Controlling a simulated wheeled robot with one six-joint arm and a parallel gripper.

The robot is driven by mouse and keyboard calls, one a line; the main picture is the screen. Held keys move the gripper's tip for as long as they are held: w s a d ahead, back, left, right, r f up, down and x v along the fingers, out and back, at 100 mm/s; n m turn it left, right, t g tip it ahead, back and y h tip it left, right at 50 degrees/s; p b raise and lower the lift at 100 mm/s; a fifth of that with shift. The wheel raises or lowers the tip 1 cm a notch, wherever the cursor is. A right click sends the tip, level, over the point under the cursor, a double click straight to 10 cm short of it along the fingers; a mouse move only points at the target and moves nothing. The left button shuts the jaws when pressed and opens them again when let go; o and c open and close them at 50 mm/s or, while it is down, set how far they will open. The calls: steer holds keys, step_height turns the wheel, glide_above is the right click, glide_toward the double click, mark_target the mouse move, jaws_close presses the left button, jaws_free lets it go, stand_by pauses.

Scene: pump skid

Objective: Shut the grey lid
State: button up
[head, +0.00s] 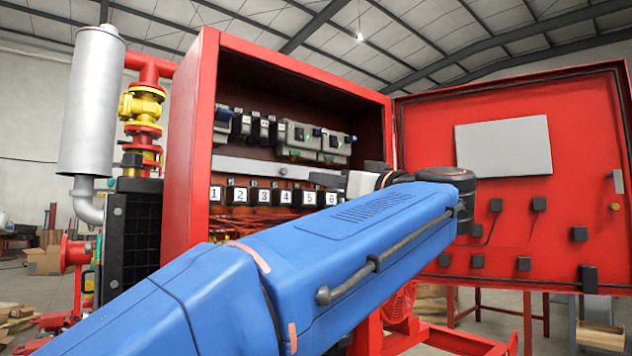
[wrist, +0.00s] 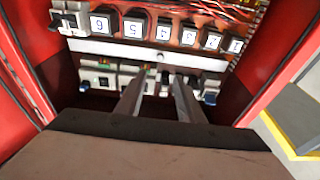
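Inside an open red cabinet (head: 190,140), a row of grey modules (head: 300,136) sits on the upper rail. I cannot make out for certain which grey part is the lid, or how far open it is. The wrist view is upside down and shows the modules (wrist: 100,77) beyond my gripper (wrist: 160,80). Its two fingers are apart with no object clearly held between them. They point into the cabinet toward the module row; I cannot tell whether they touch it. In the head view, my blue arm hides the fingertips.
Numbered black blocks (head: 261,195) and red wires lie below the modules, under a grey rail (head: 262,168). The cabinet's red door (head: 430,130) stands open at right, bearing a pale panel (head: 503,147). The cabinet's side walls flank my gripper closely. A silver cylinder (head: 92,100) and yellow valve stand at left.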

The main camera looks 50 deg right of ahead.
steer(key=shift+v, duration=0.95)
